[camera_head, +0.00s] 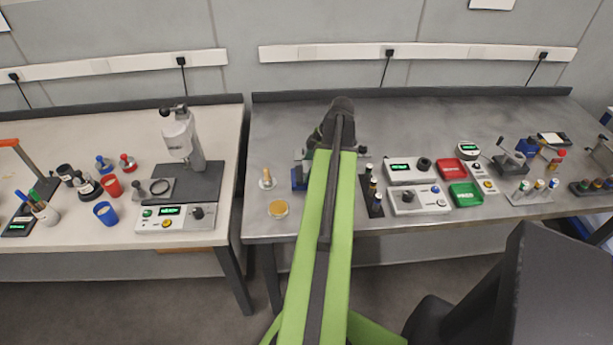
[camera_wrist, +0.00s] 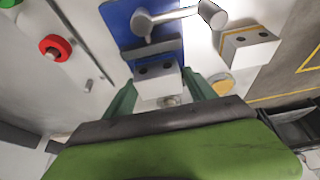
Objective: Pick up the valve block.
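In the wrist view, a pale block with two dark holes (camera_wrist: 158,83) sits against the dark bar of a blue vise-like fixture (camera_wrist: 122,18). A second similar pale two-holed block (camera_wrist: 248,46) stands to its right, so I cannot tell for certain which one is the valve block. My gripper (camera_wrist: 160,92) has one dark green finger on each side of the first block. The fingers are apart, with narrow gaps showing, and do not visibly press on it. In the head view, my green arm hides the gripper and the block; the blue fixture (camera_head: 299,178) partly shows beside it.
A grey metal handle (camera_wrist: 175,16) crosses above the fixture. A red knob (camera_wrist: 55,47) and a yellow disc (camera_wrist: 221,83) are near.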

